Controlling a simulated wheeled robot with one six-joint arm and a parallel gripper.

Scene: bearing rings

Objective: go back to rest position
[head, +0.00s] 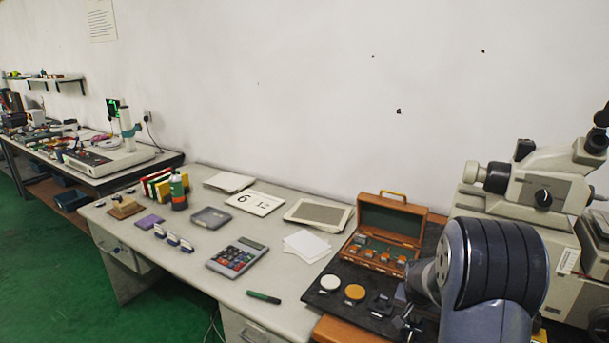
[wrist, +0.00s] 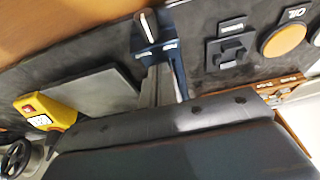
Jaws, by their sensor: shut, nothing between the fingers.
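My gripper (head: 408,322) is at the lower right of the head view, above the dark mat (head: 340,303), partly hidden by my own arm. In the wrist view its fingers (wrist: 160,88) are close together with nothing between them. An orange disc (head: 355,292) and a white disc (head: 328,283) lie on the mat to the left of my gripper. A small black block (head: 380,303) stands between the orange disc and my gripper. The wrist view also shows the orange disc (wrist: 285,40) and the black block (wrist: 232,50).
An open wooden case (head: 390,225) with small metal pieces stands behind the mat. A microscope (head: 535,185) is at the right. A calculator (head: 237,257) and a green marker (head: 263,297) lie on the bench. The wrist view shows a yellow device (wrist: 45,108) with a red button.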

